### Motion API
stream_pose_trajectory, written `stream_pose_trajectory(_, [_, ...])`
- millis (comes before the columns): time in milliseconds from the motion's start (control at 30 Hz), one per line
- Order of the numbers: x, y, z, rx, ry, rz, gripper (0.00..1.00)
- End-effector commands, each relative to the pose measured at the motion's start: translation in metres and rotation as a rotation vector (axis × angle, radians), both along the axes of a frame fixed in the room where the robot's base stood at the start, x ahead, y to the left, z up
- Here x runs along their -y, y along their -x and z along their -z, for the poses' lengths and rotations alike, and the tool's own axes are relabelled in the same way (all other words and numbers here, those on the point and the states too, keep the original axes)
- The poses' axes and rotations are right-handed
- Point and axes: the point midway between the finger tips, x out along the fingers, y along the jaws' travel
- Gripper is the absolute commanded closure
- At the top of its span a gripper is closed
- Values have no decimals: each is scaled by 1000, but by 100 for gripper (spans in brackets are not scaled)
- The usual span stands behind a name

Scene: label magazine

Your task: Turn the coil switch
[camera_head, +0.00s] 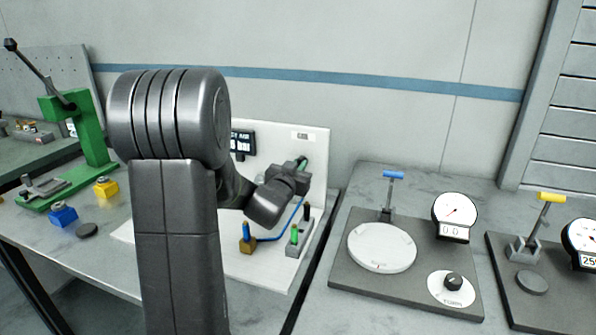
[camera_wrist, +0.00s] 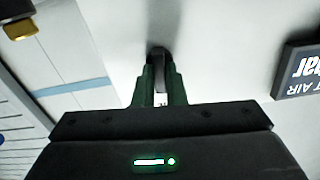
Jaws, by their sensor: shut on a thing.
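My gripper (camera_head: 304,161) is at the upright white panel (camera_head: 318,147), near its upper right part. In the wrist view my gripper (camera_wrist: 161,88) has its two green fingers shut on a dark, narrow handle (camera_wrist: 159,60) that stands out from the panel. I take this handle to be the coil switch. The fingers hide its sides, and its turned position cannot be told. In the head view my gripper hides the switch.
A dark air display (camera_head: 243,142) sits on the panel to the left. Below stand a yellow block with a blue peg (camera_head: 247,240), a blue hose (camera_head: 283,228) and green and black pegs. A plate with a white disc (camera_head: 381,247) and a dial (camera_head: 452,213) lies to the right.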

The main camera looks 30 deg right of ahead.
Motion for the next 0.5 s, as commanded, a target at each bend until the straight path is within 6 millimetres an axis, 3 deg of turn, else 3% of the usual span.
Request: stream_pose_trajectory(500, [1, 2, 4, 327, -257, 0, 100])
